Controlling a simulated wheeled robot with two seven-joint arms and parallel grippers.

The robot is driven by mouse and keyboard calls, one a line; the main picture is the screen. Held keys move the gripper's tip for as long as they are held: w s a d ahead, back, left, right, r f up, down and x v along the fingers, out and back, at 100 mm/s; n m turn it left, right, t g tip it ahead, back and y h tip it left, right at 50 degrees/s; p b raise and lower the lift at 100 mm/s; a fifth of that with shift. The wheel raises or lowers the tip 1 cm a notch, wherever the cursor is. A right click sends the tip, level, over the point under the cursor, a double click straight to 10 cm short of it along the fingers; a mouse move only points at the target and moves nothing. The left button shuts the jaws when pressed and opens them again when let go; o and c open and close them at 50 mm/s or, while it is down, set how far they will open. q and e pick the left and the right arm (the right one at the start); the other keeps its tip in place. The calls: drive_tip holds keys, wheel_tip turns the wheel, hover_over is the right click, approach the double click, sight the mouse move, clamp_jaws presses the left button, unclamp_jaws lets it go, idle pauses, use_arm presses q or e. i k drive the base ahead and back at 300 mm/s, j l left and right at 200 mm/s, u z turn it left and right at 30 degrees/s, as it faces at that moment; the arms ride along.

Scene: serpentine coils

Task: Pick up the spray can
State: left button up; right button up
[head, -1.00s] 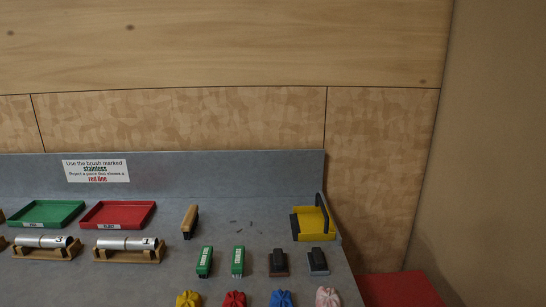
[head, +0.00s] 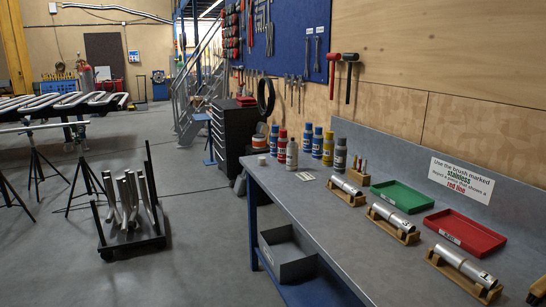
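Several cans and bottles stand upright in a group at the far left end of the grey workbench (head: 350,225). They include a can with a red top (head: 282,146), a pale grey can (head: 292,157), a blue can (head: 307,139), a yellow can with a blue top (head: 328,149) and a dark grey can with a blue top (head: 340,156). The cans partly hide one another, and their labels are too small to read. I cannot tell which one is the spray can. Neither of my grippers is in view.
Metal tubes in wooden cradles (head: 395,225), a green tray (head: 403,196) and a red tray (head: 464,233) lie along the bench. A grey bin (head: 287,258) sits below it. A cart with bent pipes (head: 133,225) stands on the floor at left, with clear floor between.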

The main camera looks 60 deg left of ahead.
sight(292, 148)
drive_tip(key=u, duration=1.9)
drive_tip(key=i+j+u, duration=0.4)
drive_tip(key=i, duration=0.5)
drive_tip(key=i+u, duration=0.45)
drive_tip(key=i, duration=0.5)
drive_tip(key=i+z, duration=0.1)
drive_tip(key=i, duration=0.6)
drive_tip(key=i+j, duration=0.2)
drive_tip(key=i, duration=0.45)
drive_tip(key=i+z, duration=0.45)
drive_tip(key=i+j+z, duration=0.2)
drive_tip(key=z, duration=0.25)
drive_tip(key=i+j+z, duration=0.3)
drive_tip(key=z, duration=0.15)
drive_tip(key=i+j+z, duration=0.15)
drive_tip(key=z, duration=0.25)
drive_tip(key=i+j+z, duration=0.15)
drive_tip(key=j+z, duration=0.65)
drive_tip(key=i+j+z, duration=0.1)
drive_tip(key=j+z, duration=0.3)
